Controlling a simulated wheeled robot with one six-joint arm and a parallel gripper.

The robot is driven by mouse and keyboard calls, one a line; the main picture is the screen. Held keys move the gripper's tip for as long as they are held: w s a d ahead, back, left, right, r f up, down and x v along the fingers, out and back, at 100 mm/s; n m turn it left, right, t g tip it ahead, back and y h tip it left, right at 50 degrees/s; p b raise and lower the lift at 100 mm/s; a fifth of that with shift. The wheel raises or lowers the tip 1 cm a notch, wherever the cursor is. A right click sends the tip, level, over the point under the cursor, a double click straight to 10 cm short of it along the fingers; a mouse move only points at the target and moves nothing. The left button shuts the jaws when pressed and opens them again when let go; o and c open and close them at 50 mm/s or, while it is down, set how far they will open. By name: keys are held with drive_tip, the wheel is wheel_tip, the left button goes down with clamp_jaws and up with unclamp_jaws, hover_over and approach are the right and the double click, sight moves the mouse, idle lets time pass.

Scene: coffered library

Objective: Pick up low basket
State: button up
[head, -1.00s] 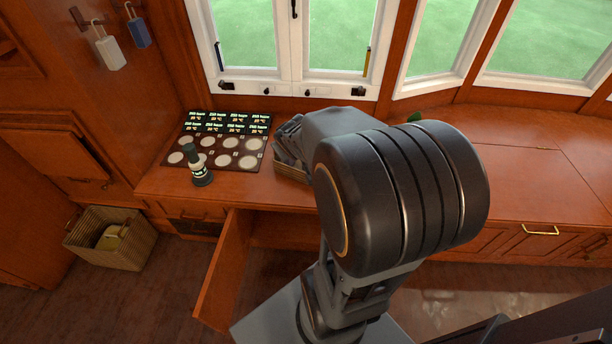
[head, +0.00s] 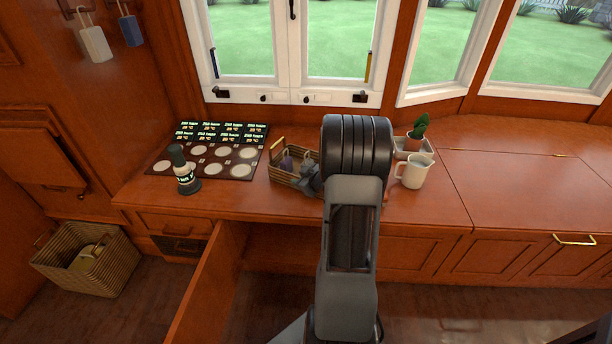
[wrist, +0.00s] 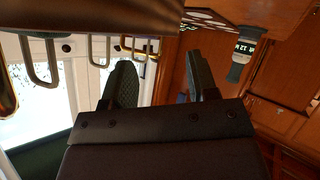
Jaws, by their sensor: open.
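A low, open woven basket (head: 284,180) stands on the wooden counter under the window. A small purple item and a grey shape show at it. A second, deeper woven basket (head: 112,274) stands on the floor at the left with a yellowish item inside. My arm reaches over the counter just right of the low basket and hides its right end. My gripper shows in the wrist view (wrist: 162,82) with two dark, ribbed fingers spread apart and nothing between them. I cannot tell whether it touches the basket.
A white mug (head: 413,171) and a potted plant (head: 416,138) stand to the right. An open cabinet door (head: 212,285) juts out below. The right counter is clear.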

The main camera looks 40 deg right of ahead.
sight(292, 175)
drive_tip(key=b+x, duration=0.2)
drive_tip(key=x, duration=0.4)
drive_tip(key=shift+s, duration=0.1)
drive_tip(key=shift+w+f, duration=0.15)
drive_tip(key=shift+w, duration=0.25)
drive_tip(key=shift+c, duration=0.3)
